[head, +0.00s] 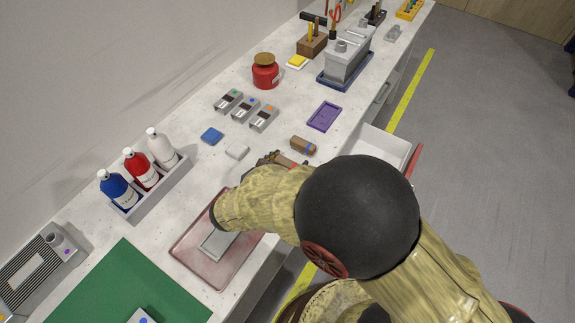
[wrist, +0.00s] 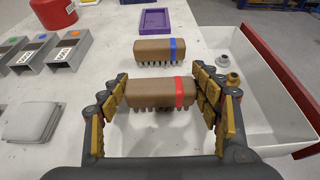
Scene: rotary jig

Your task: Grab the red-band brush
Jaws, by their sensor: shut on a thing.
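The red-band brush (wrist: 150,93) is a brown block with a red band near its right end and bristles below, seen in the wrist view. My gripper (wrist: 165,98) has a finger at each end of it and is shut on it. I cannot tell whether its bristles touch the bench. In the head view, my gripper (head: 272,163) is largely hidden behind my arm. A similar brown brush with a blue band (wrist: 160,51) lies just beyond, apart from my gripper; it also shows in the head view (head: 303,146).
An open white drawer (wrist: 262,110) with small round metal parts is right of my gripper. A purple tray (wrist: 155,20) lies beyond the brushes. Grey bins (wrist: 38,55) and a grey block (wrist: 33,118) are at left. A red tray (head: 190,252) lies nearer on the bench.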

